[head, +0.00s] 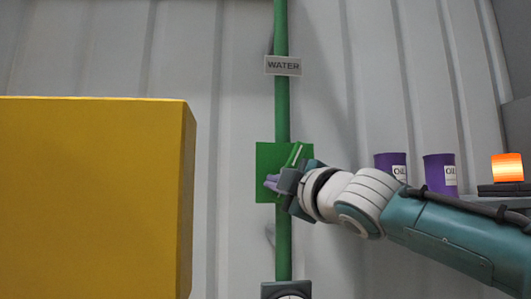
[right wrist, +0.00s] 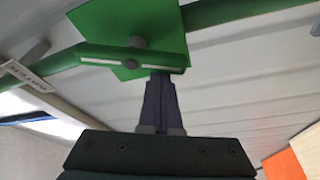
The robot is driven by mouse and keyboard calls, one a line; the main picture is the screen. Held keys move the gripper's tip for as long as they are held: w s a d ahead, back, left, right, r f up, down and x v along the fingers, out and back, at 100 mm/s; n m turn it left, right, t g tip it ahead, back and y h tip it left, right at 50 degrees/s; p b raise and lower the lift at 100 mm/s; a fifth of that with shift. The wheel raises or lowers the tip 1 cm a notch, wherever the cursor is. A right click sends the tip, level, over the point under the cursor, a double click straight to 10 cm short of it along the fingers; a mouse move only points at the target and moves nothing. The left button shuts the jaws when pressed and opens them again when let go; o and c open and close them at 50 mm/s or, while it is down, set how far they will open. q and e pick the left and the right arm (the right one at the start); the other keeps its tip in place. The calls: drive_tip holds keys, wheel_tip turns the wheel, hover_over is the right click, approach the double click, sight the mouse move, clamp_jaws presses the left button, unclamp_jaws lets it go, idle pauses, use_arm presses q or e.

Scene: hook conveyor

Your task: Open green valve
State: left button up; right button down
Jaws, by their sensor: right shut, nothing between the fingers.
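The green valve has a square green plate (head: 266,157) on a vertical green pipe. Its lever handle (head: 296,154) is green with a pale stripe, and in the head view it is partly hidden by my right gripper (head: 272,183). In the right wrist view the handle (right wrist: 105,56) crosses the plate (right wrist: 160,30) on a central pivot, at an angle to the pipe (right wrist: 230,10). My right gripper (right wrist: 161,76) has its purple fingers together, with nothing between them. Their tips are at one end of the handle; I cannot tell whether they touch it. My left gripper is not in view.
A WATER sign (head: 283,65) hangs on the pipe above the valve. A large yellow box (head: 90,200) fills the left foreground. A gauge (head: 287,290) is at the bottom. Purple oil cans (head: 439,175) and an orange lamp (head: 507,167) stand at right.

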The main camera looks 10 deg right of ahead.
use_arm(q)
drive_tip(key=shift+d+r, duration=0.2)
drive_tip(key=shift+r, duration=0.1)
use_arm(e)
drive_tip(key=shift+d+f+n, duration=0.3)
drive_tip(key=shift+d+f, duration=0.1)
drive_tip(key=shift+f, duration=0.05)
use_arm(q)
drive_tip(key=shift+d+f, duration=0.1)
use_arm(e)
drive_tip(key=shift+d+f, duration=0.15)
drive_tip(key=shift+d, duration=0.15)
